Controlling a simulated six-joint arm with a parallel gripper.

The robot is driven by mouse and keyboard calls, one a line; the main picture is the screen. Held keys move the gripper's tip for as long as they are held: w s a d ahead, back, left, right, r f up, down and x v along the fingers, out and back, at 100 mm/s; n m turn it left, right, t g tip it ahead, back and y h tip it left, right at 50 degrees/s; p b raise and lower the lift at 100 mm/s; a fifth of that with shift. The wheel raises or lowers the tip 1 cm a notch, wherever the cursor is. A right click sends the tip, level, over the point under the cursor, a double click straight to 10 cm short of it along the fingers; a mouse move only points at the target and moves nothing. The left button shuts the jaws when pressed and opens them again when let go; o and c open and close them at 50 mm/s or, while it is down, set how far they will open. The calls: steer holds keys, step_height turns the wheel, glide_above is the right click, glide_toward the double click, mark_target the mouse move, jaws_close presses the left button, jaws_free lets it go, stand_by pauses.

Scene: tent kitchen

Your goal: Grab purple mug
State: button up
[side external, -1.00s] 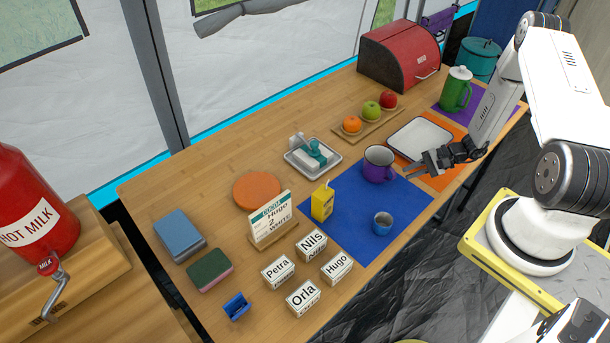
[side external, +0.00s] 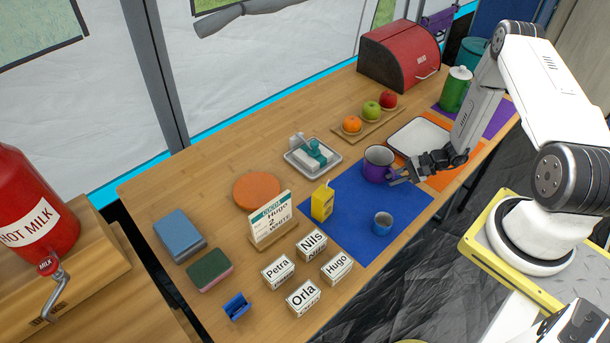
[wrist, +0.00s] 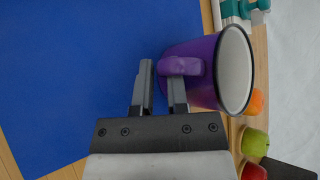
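The purple mug (side external: 376,168) stands upright at the back edge of the blue mat (side external: 338,222). It has a pale inside and a dark rim. In the wrist view the mug (wrist: 208,88) has its handle (wrist: 183,66) toward my gripper (wrist: 160,82). My gripper is open, with a gap between its two fingers. The handle overlaps the tip of the right finger in that view; I cannot tell whether they touch. In the side view my gripper (side external: 400,177) is low, just right of the mug.
A small blue cup (side external: 382,224) and a yellow carton (side external: 322,202) stand on the blue mat. A white tray (side external: 418,136) lies behind my gripper. A fruit board (side external: 366,133) and a butter dish (side external: 312,157) are behind the mug. The mat's middle is clear.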

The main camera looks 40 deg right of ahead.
jaws_close()
steer(key=shift+r, duration=0.15)
step_height(320, 180, up, 10)
stand_by(0.9)
stand_by(0.4)
